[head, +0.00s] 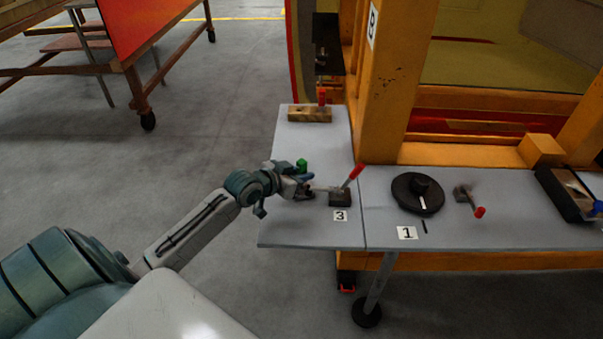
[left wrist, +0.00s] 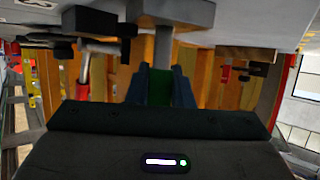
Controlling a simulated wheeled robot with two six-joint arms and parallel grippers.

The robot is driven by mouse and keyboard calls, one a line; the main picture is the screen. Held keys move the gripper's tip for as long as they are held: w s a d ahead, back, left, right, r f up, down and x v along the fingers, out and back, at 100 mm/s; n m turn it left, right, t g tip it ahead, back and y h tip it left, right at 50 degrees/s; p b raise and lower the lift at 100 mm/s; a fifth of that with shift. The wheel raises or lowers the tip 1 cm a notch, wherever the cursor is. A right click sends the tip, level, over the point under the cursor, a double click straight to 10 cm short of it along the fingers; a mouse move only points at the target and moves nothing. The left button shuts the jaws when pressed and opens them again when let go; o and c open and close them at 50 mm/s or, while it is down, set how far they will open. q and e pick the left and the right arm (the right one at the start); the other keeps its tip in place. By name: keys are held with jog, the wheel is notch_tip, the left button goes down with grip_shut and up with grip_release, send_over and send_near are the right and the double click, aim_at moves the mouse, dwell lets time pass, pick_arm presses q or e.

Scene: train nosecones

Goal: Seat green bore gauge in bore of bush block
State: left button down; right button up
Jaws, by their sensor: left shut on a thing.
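My left gripper (head: 306,184) is shut on the green bore gauge (head: 302,164), whose green end stands up above the fingers. In the left wrist view, the green part (left wrist: 160,88) sits between the two fingertips (left wrist: 160,90). I cannot tell whether the shaft's end is in a bore or only in front of the block. In the head view, the arm hides what lies under the gauge. My right gripper is not in view.
A red-handled clamp (head: 353,176) on a dark base (head: 340,199) stands just right of the gripper, by label 3 (head: 340,215). A wooden block (head: 309,114) lies farther back. A black disc (head: 417,193) and another clamp (head: 468,196) are to the right. The table's front-left corner is clear.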

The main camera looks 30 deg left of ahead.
pick_arm(q)
jog(key=shift+f, duration=0.15)
jog(key=c, duration=1.4)
grip_release()
jog(key=shift+c, duration=0.2)
jog(key=shift+o, duration=0.8)
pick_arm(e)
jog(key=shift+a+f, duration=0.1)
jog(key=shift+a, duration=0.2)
pick_arm(q)
jog(key=shift+s+r, duration=0.1)
jog(key=shift+r, duration=0.1)
jog(key=v, duration=0.6)
jog(key=shift+f, duration=0.1)
jog(key=p+v, duration=0.3)
jog(key=v, duration=0.3)
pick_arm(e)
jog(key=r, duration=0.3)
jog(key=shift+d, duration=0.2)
